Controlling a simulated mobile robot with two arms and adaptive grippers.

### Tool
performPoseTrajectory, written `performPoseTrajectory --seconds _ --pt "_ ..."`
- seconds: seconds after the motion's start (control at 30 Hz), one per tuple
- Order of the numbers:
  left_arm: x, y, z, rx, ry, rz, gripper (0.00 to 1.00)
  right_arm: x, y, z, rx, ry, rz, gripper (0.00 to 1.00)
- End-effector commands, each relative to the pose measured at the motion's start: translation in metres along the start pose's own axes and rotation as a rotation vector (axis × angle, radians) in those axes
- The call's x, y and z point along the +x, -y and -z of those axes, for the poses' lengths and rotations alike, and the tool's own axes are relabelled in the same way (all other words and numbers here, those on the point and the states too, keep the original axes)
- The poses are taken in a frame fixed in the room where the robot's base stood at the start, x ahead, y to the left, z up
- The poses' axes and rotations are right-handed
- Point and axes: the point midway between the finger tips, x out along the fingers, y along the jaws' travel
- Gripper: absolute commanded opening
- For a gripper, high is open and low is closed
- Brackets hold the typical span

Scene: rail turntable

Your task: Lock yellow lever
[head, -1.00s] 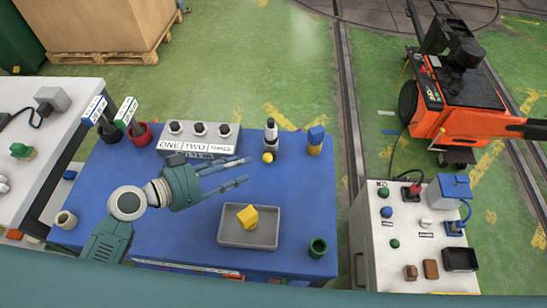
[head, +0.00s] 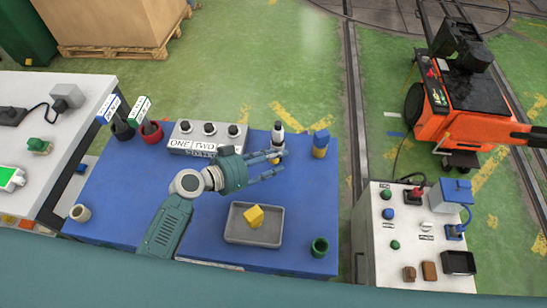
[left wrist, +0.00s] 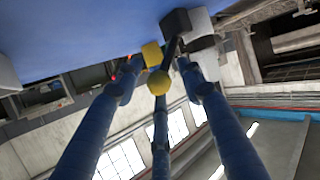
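The yellow lever is a yellow ball knob (head: 275,161) on a small black-and-white device (head: 277,132) at the far right of the blue table. In the head view my left gripper's fingers partly hide the knob. The left wrist view shows the yellow ball (left wrist: 158,83) on a dark stem below the device. My left gripper (head: 282,163) is open, its slim fingers pointing right and spread around the knob; it also shows in the left wrist view (left wrist: 158,72). I cannot tell whether any finger touches the knob. My right gripper is not in view.
A grey box with several black knobs (head: 190,146) stands behind my left wrist. A blue-and-yellow piece (head: 320,145) stands just right of the lever. A grey tray (head: 235,231) holds a yellow block (head: 254,216). A green cup (head: 320,247) is at the front right.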

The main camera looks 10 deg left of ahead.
Motion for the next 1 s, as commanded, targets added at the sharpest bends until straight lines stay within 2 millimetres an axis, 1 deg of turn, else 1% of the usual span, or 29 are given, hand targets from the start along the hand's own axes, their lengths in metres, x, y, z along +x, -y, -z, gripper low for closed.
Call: performPoseTrajectory --seconds 0.03,0.17,0.2,0.23,0.57,0.77,1.0 --pt "0.000 0.000 0.000 0.000 0.000 0.000 0.37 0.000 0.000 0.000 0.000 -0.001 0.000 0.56" --pt "0.000 0.000 0.000 0.000 0.000 0.000 0.11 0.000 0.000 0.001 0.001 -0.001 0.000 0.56" --pt "0.000 0.000 0.000 0.000 0.000 0.000 0.03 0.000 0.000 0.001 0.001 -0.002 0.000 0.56" --pt "0.000 0.000 0.000 0.000 0.000 0.000 0.00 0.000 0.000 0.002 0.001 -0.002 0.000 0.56" --pt "-0.001 0.000 0.002 -0.009 0.009 -0.003 0.00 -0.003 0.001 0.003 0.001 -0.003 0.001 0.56" --pt "-0.001 0.002 0.010 -0.054 0.060 -0.015 0.00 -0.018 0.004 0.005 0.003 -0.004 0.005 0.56" --pt "0.003 0.008 0.021 -0.166 0.180 -0.039 0.00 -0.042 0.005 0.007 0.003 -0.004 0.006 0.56"
